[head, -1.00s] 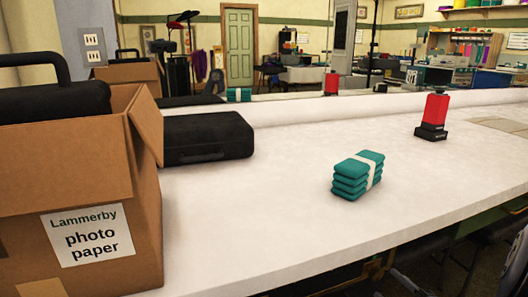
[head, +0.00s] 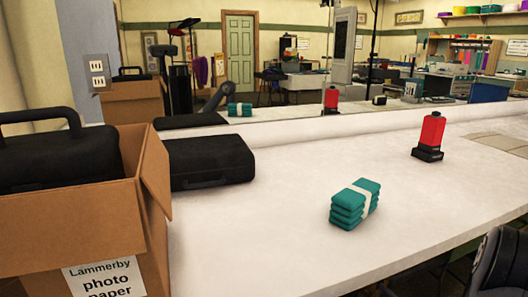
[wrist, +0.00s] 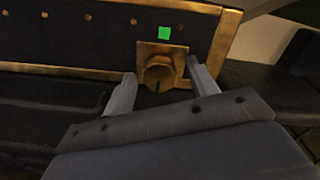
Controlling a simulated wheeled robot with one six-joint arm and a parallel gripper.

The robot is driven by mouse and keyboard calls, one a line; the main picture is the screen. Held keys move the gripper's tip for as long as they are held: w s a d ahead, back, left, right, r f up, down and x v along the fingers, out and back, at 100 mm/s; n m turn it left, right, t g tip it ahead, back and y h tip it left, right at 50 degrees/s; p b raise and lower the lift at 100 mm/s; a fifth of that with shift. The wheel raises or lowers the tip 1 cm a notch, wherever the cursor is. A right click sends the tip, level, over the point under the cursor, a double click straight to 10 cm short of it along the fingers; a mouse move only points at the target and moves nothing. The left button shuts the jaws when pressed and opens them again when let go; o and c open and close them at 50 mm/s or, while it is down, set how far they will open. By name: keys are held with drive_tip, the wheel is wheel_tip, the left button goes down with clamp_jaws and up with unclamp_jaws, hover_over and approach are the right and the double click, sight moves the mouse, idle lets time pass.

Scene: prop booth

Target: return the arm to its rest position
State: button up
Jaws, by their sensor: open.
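My gripper (wrist: 160,68) shows in the wrist view, with its two pale fingers spread apart. No object is visibly held between them. Beyond the fingers is a dark studded panel (wrist: 95,35) with brass trim. A brass fitting (wrist: 160,70) and a small bright green square (wrist: 164,33) are on it, in line with the gap. I cannot tell whether the fingers touch the fitting.
A white counter (head: 270,235) holds a banded teal stack (head: 355,203), a red-and-black device (head: 430,135) and a black case (head: 210,161). An open cardboard box (head: 90,225) with a black case inside stands at left. A mirror backs the counter.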

drive_tip(key=m+p, duration=0.7)
drive_tip(key=m, duration=0.1)
drive_tip(key=shift+m, duration=0.4)
